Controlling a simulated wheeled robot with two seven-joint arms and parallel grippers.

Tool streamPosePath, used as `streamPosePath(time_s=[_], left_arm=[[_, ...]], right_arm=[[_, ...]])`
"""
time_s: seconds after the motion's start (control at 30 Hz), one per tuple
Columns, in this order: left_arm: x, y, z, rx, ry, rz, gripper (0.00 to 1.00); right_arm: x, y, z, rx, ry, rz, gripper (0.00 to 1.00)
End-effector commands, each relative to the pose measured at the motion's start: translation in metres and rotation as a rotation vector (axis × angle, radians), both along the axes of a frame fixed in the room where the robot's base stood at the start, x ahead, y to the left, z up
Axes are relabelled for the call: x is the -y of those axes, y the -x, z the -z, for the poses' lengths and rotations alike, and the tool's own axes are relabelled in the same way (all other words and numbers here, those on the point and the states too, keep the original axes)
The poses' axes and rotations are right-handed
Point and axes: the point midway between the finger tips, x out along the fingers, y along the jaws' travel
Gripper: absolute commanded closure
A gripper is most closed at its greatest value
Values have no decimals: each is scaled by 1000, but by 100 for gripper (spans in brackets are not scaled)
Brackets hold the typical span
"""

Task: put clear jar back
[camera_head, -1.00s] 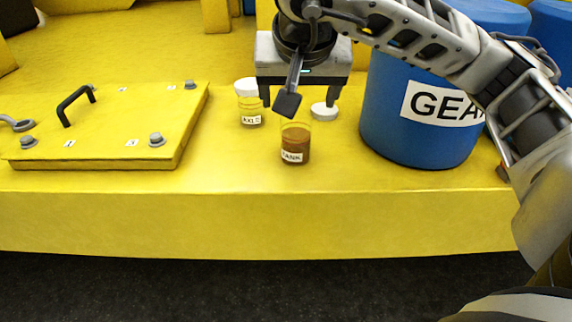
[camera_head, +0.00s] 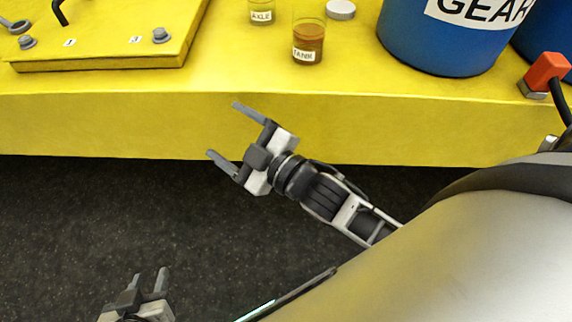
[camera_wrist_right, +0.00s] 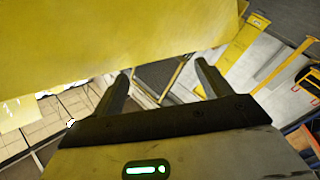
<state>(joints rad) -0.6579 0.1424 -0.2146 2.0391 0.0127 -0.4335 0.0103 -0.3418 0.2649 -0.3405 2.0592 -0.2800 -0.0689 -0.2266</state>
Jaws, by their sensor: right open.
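A clear jar labelled TANK (camera_head: 308,42) with brown contents stands upright on the yellow deck in the head view. A second clear jar labelled AXLE (camera_head: 261,12) stands behind it to the left, its top cut off by the frame. A round white lid (camera_head: 341,9) lies behind and right of the TANK jar. My right gripper (camera_head: 222,128) is open and empty, in front of the deck's edge and well apart from the jars. Its parted fingers also show in the right wrist view (camera_wrist_right: 161,70). My left gripper (camera_head: 150,272) is low at the bottom left, its fingers apart and empty.
A raised yellow panel (camera_head: 110,48) with bolts and a black handle is at left.

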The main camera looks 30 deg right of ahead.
Motion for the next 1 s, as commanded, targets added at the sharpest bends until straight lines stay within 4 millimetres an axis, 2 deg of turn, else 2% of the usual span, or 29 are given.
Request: streamPosePath(time_s=[0.03,0.1,0.2,0.3,0.43,1.0], left_arm=[[0,0,0,1,-1,1,64],[0,0,0,1,-1,1,64],[-1,0,0,1,-3,2,64],[-1,0,0,1,-4,3,64],[-1,0,0,1,-4,4,64],[-1,2,1,-3,-4,4,64]], right_arm=[[13,18,42,-194,-96,68,23],[26,43,86,-408,-206,149,23],[36,78,130,-632,-322,242,23],[41,102,154,-759,-388,298,23],[42,113,163,-813,-417,322,23],[42,112,162,-808,-412,319,23]])
